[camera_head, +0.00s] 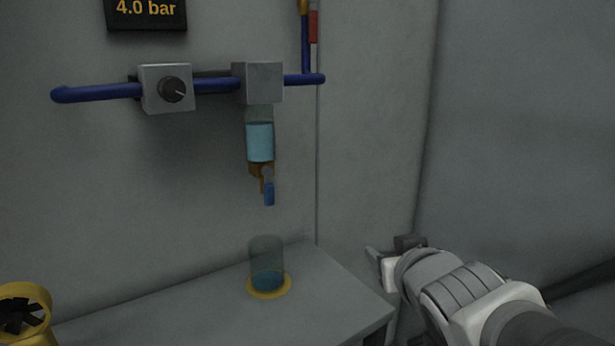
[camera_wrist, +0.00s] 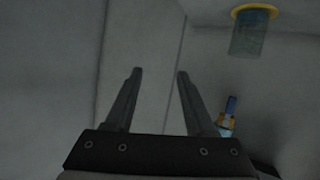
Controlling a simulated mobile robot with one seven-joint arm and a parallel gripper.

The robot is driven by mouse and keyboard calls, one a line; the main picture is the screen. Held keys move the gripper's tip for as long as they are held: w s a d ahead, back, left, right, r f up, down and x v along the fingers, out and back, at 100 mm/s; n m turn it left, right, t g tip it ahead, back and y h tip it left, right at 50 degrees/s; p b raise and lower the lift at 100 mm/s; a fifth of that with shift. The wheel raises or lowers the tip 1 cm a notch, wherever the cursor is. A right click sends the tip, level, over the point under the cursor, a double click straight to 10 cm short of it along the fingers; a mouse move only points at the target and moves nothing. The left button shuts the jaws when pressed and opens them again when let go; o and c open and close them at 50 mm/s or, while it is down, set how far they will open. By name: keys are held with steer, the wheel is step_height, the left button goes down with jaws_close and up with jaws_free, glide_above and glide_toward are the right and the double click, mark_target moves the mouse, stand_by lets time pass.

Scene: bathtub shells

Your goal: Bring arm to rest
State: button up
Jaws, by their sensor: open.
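My gripper (camera_wrist: 157,75) is open and empty in the wrist view, its two dark fingers apart in front of a bare wall. In the head view my gripper (camera_head: 374,254) is at the end of my arm, right of the grey counter and close to its right edge. It touches nothing that I can see; its fingers are partly hidden there.
A clear cup (camera_head: 266,262) with blue liquid stands on a yellow ring on the counter (camera_head: 190,312). A dispenser (camera_head: 260,140) with a blue-tipped tap hangs above it from a blue pipe (camera_head: 100,92) with a knob box (camera_head: 167,88). A yellow object (camera_head: 24,310) is at lower left.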

steer(key=s+d+f+m+g+p, duration=0.15)
steer(key=s+g, duration=0.25)
steer(key=s, duration=0.4)
steer(key=s+a+f+g, duration=0.1)
steer(key=s+f+g, duration=0.25)
steer(key=s, duration=0.45)
step_height(320, 180, up, 22)
steer(key=p, duration=2.2)
steer(key=shift+d, duration=0.3)
